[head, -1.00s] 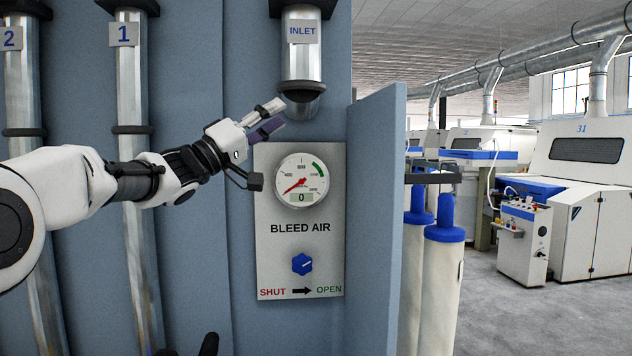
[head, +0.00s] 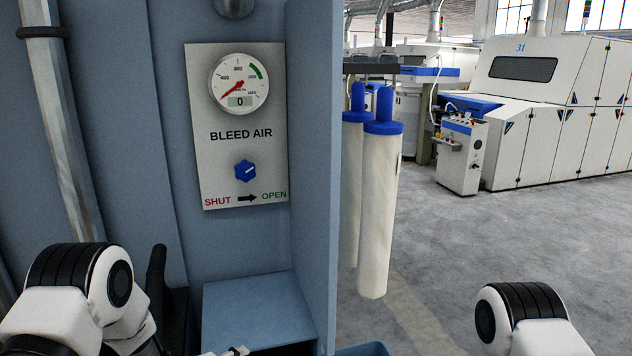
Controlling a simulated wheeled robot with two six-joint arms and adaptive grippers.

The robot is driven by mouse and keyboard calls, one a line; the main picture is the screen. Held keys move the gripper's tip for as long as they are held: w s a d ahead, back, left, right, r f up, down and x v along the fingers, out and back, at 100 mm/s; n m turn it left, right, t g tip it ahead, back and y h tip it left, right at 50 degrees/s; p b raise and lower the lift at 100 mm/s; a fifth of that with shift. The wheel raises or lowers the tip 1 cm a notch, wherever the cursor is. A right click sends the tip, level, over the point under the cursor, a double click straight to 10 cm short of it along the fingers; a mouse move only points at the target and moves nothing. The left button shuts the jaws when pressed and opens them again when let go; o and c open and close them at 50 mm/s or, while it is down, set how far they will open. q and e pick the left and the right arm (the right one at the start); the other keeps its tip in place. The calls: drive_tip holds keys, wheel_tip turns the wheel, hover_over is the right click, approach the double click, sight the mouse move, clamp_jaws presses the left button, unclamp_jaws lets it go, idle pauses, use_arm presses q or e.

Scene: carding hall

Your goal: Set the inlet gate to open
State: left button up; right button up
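The bottom end of a pipe (head: 234,6) shows at the top edge, where the INLET pipe stood earlier; its label is out of view. A black upright handle (head: 156,275) rises at the lower left, beside my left arm; its lower part is hidden, and I cannot tell whether it is the inlet gate's. My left arm comes in at the lower left. A small pale piece at the bottom edge seems to be part of my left gripper (head: 236,351); its fingers are cut off. My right gripper is out of view; only its arm shows at the lower right.
A BLEED AIR panel (head: 220,160) carries a gauge (head: 239,82) reading 0 and a blue knob (head: 246,171) above SHUT and OPEN. A blue side wall (head: 312,180) and a blue box (head: 258,307) stand nearby. White blue-capped filter tubes (head: 380,215) hang right of the wall.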

use_arm(q)
drive_tip(key=s+a+f+g+y, duration=0.15)
drive_tip(key=s+f+g, duration=0.25)
drive_tip(key=s+f, duration=0.8)
drive_tip(key=s+a+m+g+y, duration=0.2)
drive_tip(key=s+m, duration=0.3)
drive_tip(key=s, duration=0.9)
drive_tip(key=s+a+f+m+g+y, duration=0.1)
drive_tip(key=s+a+m+g+y, duration=0.1)
drive_tip(key=s, duration=1.1)
drive_tip(key=a+m+g, duration=0.1)
drive_tip(key=m+g, duration=0.1)
drive_tip(key=shift+s+f+m+g, duration=0.3)
drive_tip(key=shift+s+m+g, duration=0.1)
drive_tip(key=shift+a, duration=0.15)
